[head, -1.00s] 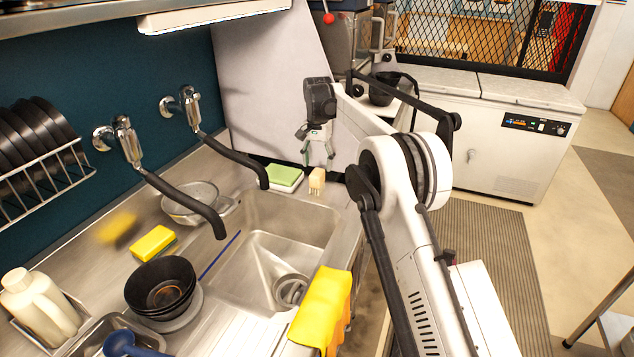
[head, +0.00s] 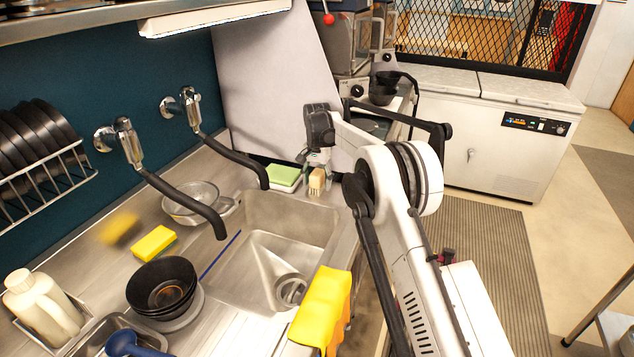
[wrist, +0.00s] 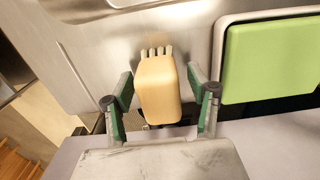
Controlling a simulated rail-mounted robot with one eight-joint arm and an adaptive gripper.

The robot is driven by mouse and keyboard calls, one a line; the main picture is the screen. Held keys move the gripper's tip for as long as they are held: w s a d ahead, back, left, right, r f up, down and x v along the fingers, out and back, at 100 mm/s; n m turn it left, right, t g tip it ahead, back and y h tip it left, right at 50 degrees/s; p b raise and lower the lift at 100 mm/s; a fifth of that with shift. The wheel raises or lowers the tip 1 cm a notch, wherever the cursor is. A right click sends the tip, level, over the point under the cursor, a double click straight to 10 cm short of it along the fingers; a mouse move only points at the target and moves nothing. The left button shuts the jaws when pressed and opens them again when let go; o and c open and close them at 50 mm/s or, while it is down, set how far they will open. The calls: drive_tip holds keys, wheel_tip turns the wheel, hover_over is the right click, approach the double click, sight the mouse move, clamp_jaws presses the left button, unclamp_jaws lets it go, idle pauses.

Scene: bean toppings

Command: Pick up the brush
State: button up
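The brush (head: 317,180) is a small tan wooden block with pale bristles. It stands on the steel counter at the far end of the sink. In the wrist view the brush (wrist: 159,90) lies between my gripper's two fingers, with its bristles at the far side. My gripper (wrist: 160,88) is open around it, with a visible gap on each side of the block. In the head view my gripper (head: 318,168) is low over the brush and partly hides it.
The sink (head: 290,215) is in front. A light panel (head: 265,80) stands behind. Black faucet spouts (head: 235,160) reach over from the left.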

sight(317, 172)
drive_tip(key=c, duration=1.2)
drive_tip(key=shift+r, duration=0.1)
drive_tip(key=shift+r, duration=0.6)
wheel_tip(317, 172, up, 3)
drive_tip(key=shift+b, duration=0.3)
drive_tip(key=s+a+r, duration=0.2)
drive_tip(key=a, duration=0.1)
drive_tip(key=s+a+r, duration=0.2)
drive_tip(key=a, duration=0.1)
drive_tip(key=s+a+r+b, duration=0.1)
drive_tip(key=s+a+r, duration=0.1)
drive_tip(key=s+a, duration=0.1)
drive_tip(key=shift+a+r, duration=0.25)
drive_tip(key=shift+r, duration=0.05)
drive_tip(key=shift+w, duration=0.1)
